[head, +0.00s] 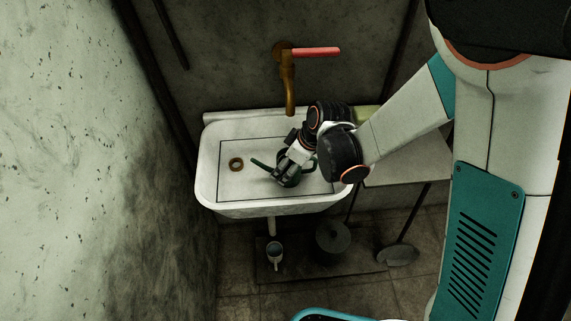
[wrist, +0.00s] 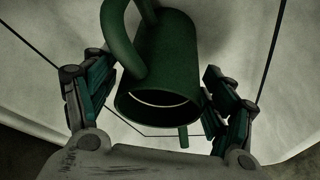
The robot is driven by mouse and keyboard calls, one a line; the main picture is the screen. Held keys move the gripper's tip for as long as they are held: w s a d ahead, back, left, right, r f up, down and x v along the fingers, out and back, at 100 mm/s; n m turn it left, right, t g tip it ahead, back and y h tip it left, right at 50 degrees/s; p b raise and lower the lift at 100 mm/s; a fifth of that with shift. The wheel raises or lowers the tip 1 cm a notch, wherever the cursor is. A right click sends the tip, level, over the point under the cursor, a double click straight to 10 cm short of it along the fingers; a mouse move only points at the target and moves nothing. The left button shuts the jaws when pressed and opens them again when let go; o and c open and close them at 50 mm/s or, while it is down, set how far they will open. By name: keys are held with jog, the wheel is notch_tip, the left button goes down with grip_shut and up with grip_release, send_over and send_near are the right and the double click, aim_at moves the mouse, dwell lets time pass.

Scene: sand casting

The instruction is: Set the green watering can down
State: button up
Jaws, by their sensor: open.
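The green watering can (head: 291,180) stands in the white sink (head: 222,188), right of its middle, with its spout pointing left. In the wrist view the can (wrist: 168,60) shows its open top and its looped handle, and it lies between the fingers. My gripper (head: 284,168) is over the can in the sink. In the wrist view my gripper (wrist: 150,100) is open, one finger on each side of the can, with gaps visible beside it. My gripper and wrist hide part of the can in the head view.
A brass tap (head: 290,85) with a red handle juts from the wall above the sink. A small table (head: 412,165) stands right of the sink.

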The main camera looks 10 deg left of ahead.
jog(key=p+v, duration=0.3)
jog(key=v, duration=0.6)
jog(key=shift+s+d+r, duration=0.1)
jog(key=shift+d+r, duration=0.1)
jog(key=shift+r, duration=0.1)
